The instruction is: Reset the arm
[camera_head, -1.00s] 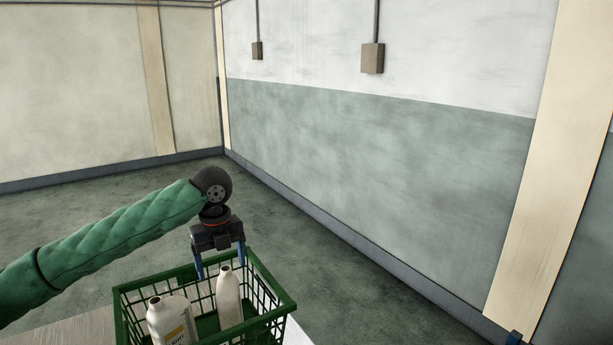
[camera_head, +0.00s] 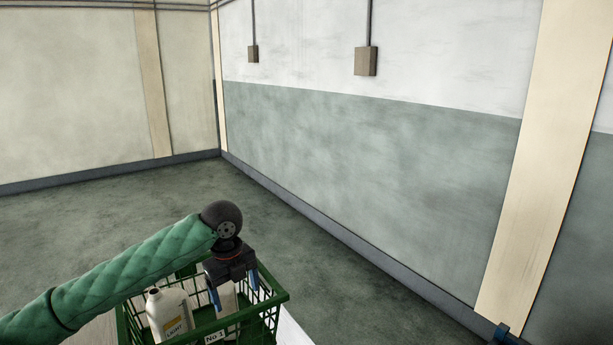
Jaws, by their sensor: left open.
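My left gripper (camera_head: 235,296) is open, fingers pointing down, over the green basket (camera_head: 284,297) at the bottom of the view. A pale bottle (camera_head: 228,300) is partly hidden behind it, its top covered. The blue fingers appear on either side of this bottle; I cannot tell whether they touch it. Another whitish bottle with a yellow and white label (camera_head: 168,312) stands to its left in the basket. A small dark blue tip at the bottom right edge looks like part of my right gripper (camera_head: 501,332); its jaws cannot be made out.
The basket stands on a pale surface (camera_head: 295,332), seen only at the bottom edge. Beyond is bare green-grey floor (camera_head: 100,218). A white and grey-green wall (camera_head: 370,170) runs along the right, with a cream pillar (camera_head: 530,170).

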